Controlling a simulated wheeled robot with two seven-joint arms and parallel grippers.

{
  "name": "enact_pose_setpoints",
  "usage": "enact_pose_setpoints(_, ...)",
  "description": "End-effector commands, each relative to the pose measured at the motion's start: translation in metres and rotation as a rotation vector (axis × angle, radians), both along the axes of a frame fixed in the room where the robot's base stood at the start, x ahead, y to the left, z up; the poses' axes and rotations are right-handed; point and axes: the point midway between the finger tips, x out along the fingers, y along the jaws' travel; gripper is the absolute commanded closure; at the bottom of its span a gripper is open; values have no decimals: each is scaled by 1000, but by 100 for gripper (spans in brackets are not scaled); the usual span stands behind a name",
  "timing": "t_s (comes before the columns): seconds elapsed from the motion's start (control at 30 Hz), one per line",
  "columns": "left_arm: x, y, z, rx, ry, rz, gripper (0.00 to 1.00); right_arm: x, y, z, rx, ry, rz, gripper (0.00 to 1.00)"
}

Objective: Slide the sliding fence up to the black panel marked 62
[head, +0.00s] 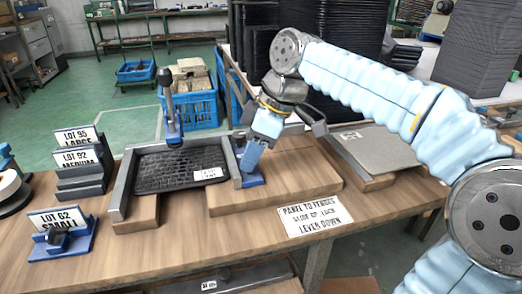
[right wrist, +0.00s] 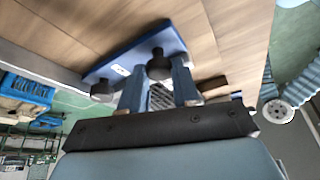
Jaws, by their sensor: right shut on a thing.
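The black panel (head: 165,172) lies flat on the bench, with a small white label too small to read surely. A grey fixed fence (head: 121,186) stands along its left side. The sliding fence, a grey bar (head: 229,158) with a blue base (head: 252,181), stands at its right edge; I cannot tell whether they touch. Its blue base (right wrist: 140,52) with black knobs also shows in the right wrist view. My left gripper is not seen.
An upright lever (head: 168,105) with a black handle stands behind the panel. Blocks marked LOT 95, LOT 92 (head: 80,170) and LOT 62 (head: 62,232) stand at left. A sign (head: 315,215) lies in front, and a grey plate (head: 370,150) lies at right.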

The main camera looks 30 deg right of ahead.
Motion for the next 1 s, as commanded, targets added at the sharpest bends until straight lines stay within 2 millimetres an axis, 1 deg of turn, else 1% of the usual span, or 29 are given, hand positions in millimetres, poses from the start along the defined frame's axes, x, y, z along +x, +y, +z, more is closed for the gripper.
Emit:
enact_pose_setpoints(0.1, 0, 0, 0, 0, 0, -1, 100, 1, 4, 1, 0, -2, 1, 100)
enact_pose_setpoints(0.37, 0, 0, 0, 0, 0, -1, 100, 1, 4, 1, 2, -3, 2, 100)
enact_pose_setpoints(0.4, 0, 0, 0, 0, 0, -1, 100, 1, 4, 1, 2, -3, 2, 63)
enact_pose_setpoints(0.47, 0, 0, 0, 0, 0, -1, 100, 1, 4, 1, 1, -2, 2, 54)
enact_pose_setpoints(0.5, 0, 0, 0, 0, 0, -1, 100, 1, 4, 1, 1, -2, 2, 48)
enact_pose_setpoints(0.53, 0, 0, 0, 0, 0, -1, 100, 1, 4, 1, 1, -2, 2, 45)
enact_pose_setpoints(0.83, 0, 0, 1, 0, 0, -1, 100, 1, 3, 2, 1, -1, 1, 45)
enact_pose_setpoints(0.93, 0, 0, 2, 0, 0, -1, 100, -1, 0, 11, 0, -3, 0, 45)
enact_pose_setpoints(1.0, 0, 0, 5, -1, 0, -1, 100, -4, -3, 22, 0, -4, 0, 45)
